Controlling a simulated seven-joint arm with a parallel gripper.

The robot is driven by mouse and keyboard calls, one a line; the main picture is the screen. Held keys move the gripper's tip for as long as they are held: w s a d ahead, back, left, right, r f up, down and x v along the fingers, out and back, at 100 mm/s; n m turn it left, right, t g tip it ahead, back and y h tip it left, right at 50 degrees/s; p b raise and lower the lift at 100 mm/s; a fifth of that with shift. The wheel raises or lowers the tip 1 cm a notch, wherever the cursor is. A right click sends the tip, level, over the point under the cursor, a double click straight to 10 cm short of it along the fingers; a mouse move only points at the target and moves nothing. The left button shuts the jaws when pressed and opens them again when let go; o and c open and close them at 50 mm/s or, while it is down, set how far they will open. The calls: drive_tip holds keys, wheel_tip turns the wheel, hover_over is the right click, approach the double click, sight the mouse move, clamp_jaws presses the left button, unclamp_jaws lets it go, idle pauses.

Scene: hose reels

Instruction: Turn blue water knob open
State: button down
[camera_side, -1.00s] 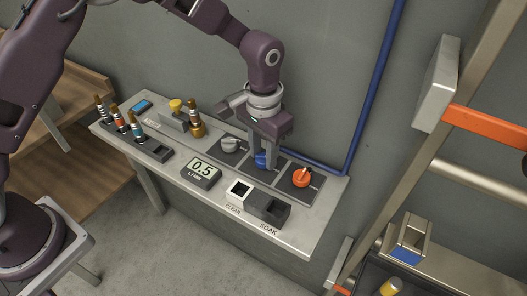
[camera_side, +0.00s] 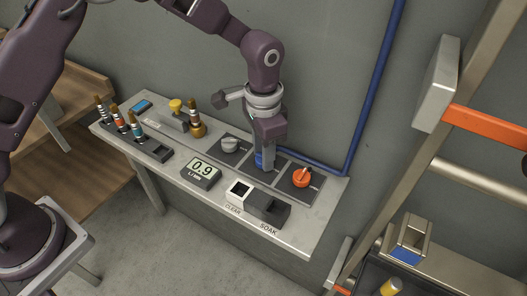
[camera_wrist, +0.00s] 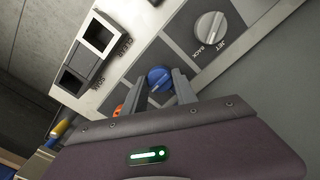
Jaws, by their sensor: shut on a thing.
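The blue water knob (camera_side: 260,161) sits on the panel between the grey knob and the orange knob. My gripper (camera_side: 264,160) points down over it from above, with its fingers shut on the knob; from the side the fingers partly hide it. In the wrist view the round blue knob (camera_wrist: 159,79) shows between the two grey fingers (camera_wrist: 169,90). The flow display (camera_side: 202,170) in front reads 0.9 L/MIN.
The grey knob (camera_side: 229,145) is left of my gripper and the orange knob (camera_side: 302,177) is right of it. CLEAR (camera_side: 239,192) and SOAK (camera_side: 268,208) boxes stand at the front edge. Brass-ended nozzles (camera_side: 117,118) stand at the left. A blue pipe (camera_side: 373,85) runs up the wall.

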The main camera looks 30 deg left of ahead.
drive_tip(key=c, duration=1)
unclamp_jaws()
drive_tip(key=shift+o, duration=0.2)
wheel_tip(320, 180, up, 7)
drive_tip(key=shift+r, duration=0.1)
